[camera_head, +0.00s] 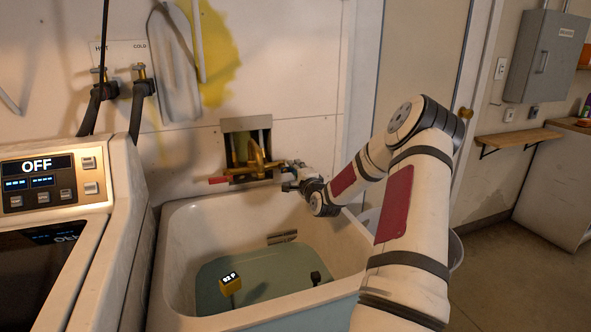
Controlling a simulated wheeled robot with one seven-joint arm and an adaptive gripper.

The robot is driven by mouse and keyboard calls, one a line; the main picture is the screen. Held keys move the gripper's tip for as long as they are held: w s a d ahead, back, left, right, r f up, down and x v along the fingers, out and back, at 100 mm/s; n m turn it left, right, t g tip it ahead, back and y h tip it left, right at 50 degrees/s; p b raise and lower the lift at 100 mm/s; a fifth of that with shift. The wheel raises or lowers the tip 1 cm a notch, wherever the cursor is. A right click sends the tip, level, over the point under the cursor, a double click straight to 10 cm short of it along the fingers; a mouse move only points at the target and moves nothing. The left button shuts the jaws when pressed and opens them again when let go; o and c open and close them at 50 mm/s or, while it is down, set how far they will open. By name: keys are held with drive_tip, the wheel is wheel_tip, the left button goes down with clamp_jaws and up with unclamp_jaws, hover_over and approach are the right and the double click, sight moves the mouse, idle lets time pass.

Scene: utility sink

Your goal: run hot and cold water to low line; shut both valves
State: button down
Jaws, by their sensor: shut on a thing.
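The utility sink (185,235) holds a pool of greenish water (262,262). A brass faucet (257,160) is mounted in a wall recess above its back rim. A red handle (219,180), the hot valve's by its colour, points left. My gripper (287,180) is at the faucet's right side, shut on what seems to be the cold valve handle, which the fingers mostly hide. I cannot make out a running stream. A yellow thermometer (230,284) in the water has a small display that seems to read 82 F. No low line can be made out clearly.
A washer (60,200) showing OFF stands against the sink's left side. Hoses hang from wall taps (140,85) marked HOT and COLD. A grey slotted fitting (282,237) is on the basin wall, and a small black object (315,277) is in the basin. Open floor lies right.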

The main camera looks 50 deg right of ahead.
drive_tip(key=shift+f, duration=0.1)
drive_tip(key=c, duration=1.5)
unclamp_jaws()
drive_tip(key=v, duration=1.2)
drive_tip(key=shift+s+d, duration=0.1)
drive_tip(key=shift+s, duration=0.05)
